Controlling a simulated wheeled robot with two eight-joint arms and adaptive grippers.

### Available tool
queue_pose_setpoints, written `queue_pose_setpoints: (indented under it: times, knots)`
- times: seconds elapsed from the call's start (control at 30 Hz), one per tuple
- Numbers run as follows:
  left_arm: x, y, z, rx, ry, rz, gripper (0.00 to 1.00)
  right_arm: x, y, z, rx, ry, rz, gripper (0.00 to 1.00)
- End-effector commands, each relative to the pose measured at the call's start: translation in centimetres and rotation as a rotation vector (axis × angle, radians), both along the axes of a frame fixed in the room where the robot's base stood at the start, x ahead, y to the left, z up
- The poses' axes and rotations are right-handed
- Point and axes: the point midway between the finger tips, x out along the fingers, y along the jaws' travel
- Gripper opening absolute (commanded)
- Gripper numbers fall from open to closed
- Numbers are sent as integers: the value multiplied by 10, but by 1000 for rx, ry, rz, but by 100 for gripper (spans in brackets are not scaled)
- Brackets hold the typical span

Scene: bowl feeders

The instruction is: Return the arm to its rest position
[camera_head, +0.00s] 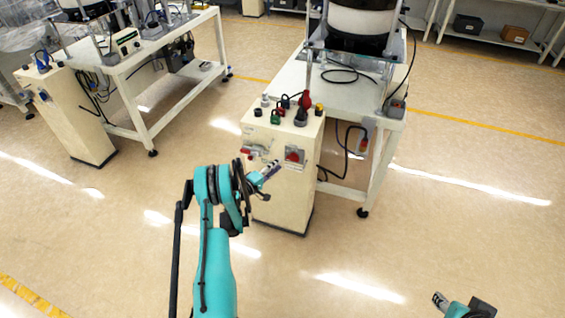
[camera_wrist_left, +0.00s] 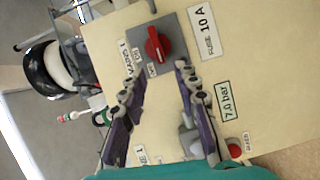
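My left arm, teal and dark, reaches up from the bottom in the head view. Its gripper (camera_head: 270,171) is in front of the cream control cabinet (camera_head: 284,190). In the left wrist view the two fingers of that gripper (camera_wrist_left: 159,66) are spread apart with nothing between them. A red rotary knob (camera_wrist_left: 157,45) on a grey plate lies just beyond the fingertips; it also shows in the head view (camera_head: 293,155). My right gripper (camera_head: 440,300) is at the bottom right over open floor. It is too small to tell whether it is open.
The cabinet top carries several coloured buttons (camera_head: 275,117). Behind it stands a white table (camera_head: 340,95) with a bowl feeder (camera_head: 362,20). A second cabinet (camera_head: 65,115) and table (camera_head: 150,50) stand at the left. The floor at the front right is clear.

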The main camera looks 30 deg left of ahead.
Motion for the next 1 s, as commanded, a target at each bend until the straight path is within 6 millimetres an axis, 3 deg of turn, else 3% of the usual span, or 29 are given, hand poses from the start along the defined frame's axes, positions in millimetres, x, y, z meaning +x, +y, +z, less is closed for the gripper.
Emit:
queue_pose_setpoints:
  times: [0.2, 0.73, 0.87, 1.0]
  knots:
    - [-15, 2, 1, 0, 0, 0, 31, 0, 0, 0, 0, 0, 0, 40]
    - [-14, 1, 3, 2, 3, -3, 31, 0, 0, 0, 0, 0, 0, 40]
    - [-2, -12, 23, 36, 34, -31, 31, 0, 0, 0, 0, 0, 0, 40]
    - [18, -47, 68, 126, 114, -97, 31, 0, 0, 0, 0, 0, 0, 40]
